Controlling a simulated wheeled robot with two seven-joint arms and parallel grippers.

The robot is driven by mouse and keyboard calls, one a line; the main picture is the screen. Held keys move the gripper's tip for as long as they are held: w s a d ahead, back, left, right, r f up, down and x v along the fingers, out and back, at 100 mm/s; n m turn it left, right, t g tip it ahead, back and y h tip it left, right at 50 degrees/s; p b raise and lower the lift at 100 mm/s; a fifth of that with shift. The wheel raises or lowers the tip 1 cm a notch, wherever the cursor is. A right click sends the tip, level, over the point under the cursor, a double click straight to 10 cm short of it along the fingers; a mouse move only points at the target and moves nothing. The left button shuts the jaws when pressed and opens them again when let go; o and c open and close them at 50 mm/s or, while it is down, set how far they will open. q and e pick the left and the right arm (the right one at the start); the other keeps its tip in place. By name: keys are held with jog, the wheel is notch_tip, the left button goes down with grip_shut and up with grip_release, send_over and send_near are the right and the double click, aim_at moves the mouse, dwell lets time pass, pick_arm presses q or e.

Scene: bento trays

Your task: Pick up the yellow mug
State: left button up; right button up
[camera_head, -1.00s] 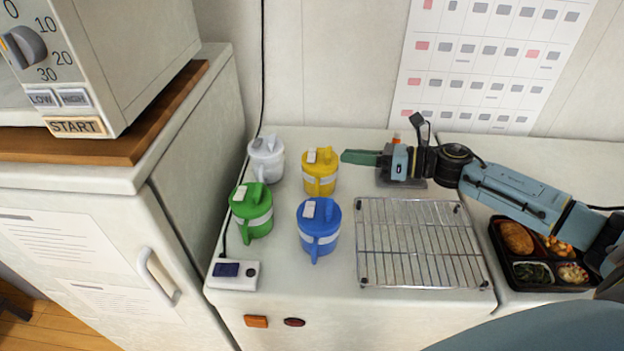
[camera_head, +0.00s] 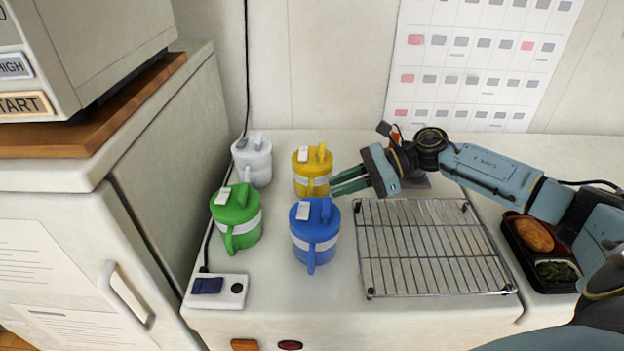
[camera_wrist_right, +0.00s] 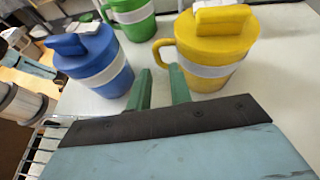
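The yellow mug (camera_head: 312,172) stands upright at the back of the white counter, with a white band and a lid. It also shows in the right wrist view (camera_wrist_right: 214,42), with its handle towards the left. My right gripper (camera_head: 334,186) is just to the right of the yellow mug, its green fingers pointing left. In the right wrist view the fingers (camera_wrist_right: 160,78) are apart with nothing between them, and the yellow mug is ahead and to their right. Its handle lies just beyond the fingertips. I cannot tell whether they touch. My left gripper does not show.
A blue mug (camera_head: 315,235) stands close in front of the yellow one. A green mug (camera_head: 236,216) and a white mug (camera_head: 252,160) stand to the left. A wire rack (camera_head: 430,248) lies to the right, then a black bento tray (camera_head: 519,262). A white power box (camera_head: 217,292) is at front left.

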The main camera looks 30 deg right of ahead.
aim_at(317, 193)
jog(key=x, duration=0.5)
jog(key=shift+s+a+r+p, duration=0.15)
jog(key=shift+r+p, duration=0.1)
jog(key=shift+p, duration=0.15)
jog(key=shift+a+f, duration=0.25)
jog(key=shift+a, duration=0.1)
grip_shut()
jog(key=shift+r, duration=0.1)
